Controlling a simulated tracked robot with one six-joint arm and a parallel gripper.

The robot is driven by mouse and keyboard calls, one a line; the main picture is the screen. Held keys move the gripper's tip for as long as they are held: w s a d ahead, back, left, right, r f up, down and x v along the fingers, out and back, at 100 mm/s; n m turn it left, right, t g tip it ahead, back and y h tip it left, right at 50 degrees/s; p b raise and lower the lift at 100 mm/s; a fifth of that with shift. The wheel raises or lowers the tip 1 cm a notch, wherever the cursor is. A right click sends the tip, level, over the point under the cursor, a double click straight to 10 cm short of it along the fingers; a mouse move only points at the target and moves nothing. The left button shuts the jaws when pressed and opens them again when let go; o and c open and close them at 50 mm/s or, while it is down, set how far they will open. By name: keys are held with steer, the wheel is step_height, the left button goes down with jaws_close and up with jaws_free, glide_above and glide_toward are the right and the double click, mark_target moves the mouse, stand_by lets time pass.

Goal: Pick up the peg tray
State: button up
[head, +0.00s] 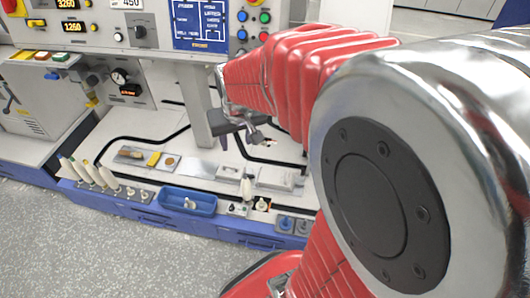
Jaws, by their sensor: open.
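A long grey peg tray (121,192) lies along the front left edge of the bench in the head view. Several pale cone-shaped bobbins (96,176) stand on its left part, tilted in the picture, and short pegs show at its right part. My gripper (243,139) is open and empty. It hangs over the bench, behind and to the right of the peg tray, well apart from it. My red arm covers the right side of the view.
A blue open bin (188,203) with a small pale item stands right of the peg tray. A white bobbin (246,189) stands farther right, near flat metal plates (275,178). Small items lie on a plate (147,158) behind. A control panel (110,27) rises at the back.

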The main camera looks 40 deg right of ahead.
steer(key=w+d+f+m+g, duration=0.1)
steer(key=w+d+f+m, duration=0.15)
steer(key=d+f, duration=0.8)
steer(key=m+g+y, duration=0.1)
steer(key=m+g, duration=0.2)
steer(key=m, duration=0.1)
glide_above(305, 224)
steer(key=w, duration=0.1)
step_height(305, 224, down, 40)
steer(key=r, duration=0.1)
steer(key=shift+d+f, duration=0.25)
steer(key=shift+d, duration=0.15)
steer(key=shift+f, duration=0.1)
steer(key=shift+f, duration=4.2)
